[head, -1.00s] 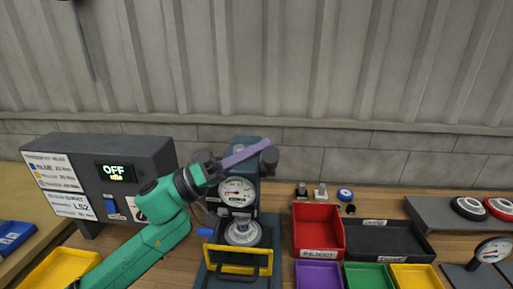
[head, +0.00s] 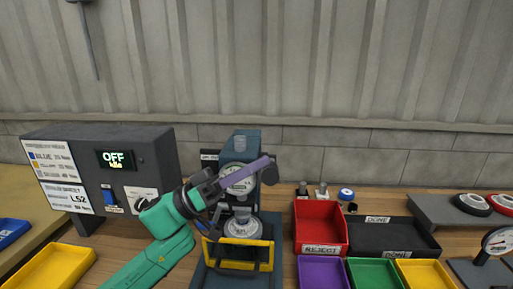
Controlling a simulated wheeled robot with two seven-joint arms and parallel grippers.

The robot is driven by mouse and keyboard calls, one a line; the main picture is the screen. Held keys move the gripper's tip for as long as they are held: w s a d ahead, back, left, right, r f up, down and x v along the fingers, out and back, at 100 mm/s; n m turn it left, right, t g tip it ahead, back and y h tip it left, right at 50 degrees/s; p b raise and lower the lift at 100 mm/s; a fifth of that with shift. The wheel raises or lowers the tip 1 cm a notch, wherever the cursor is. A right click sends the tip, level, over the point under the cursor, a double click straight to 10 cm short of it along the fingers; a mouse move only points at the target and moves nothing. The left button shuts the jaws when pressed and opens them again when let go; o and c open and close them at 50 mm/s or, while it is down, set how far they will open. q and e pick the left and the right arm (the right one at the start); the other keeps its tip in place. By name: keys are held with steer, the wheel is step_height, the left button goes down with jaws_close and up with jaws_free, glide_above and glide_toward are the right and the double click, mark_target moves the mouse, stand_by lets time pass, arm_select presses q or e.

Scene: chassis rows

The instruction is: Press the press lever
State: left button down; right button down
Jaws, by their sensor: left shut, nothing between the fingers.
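The press (head: 240,140) stands in the middle of the bench, a dark blue-grey column with a round gauge face at its front. Its lever (head: 246,173) is a purple bar that slants up to the right, with a dark knob (head: 268,170) at its right end. My left gripper (head: 215,186) is at the lower left end of the purple bar and overlaps it; I cannot tell whether they touch. It is shut with nothing in it. A round light part (head: 241,226) sits under the press ram, behind a yellow guard frame (head: 237,242). My right gripper is not in view.
A dark control box (head: 150,160) with an "OFF" display stands at the left. A red reject tray (head: 320,222), a black done tray (head: 385,232) and several coloured bins stand at the right. A yellow bin (head: 50,268) is at the front left.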

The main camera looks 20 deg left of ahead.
arm_select(q)
step_height(320, 180, down, 16)
steer(key=m+g+h+b, duration=0.2)
steer(key=m+g+b, duration=0.5)
steer(key=m+b, duration=0.4)
steer(key=shift+s+h+b, duration=0.3)
steer(key=shift+s+b, duration=0.15)
steer(key=shift+b, duration=0.2)
steer(key=shift+d+r, duration=0.1)
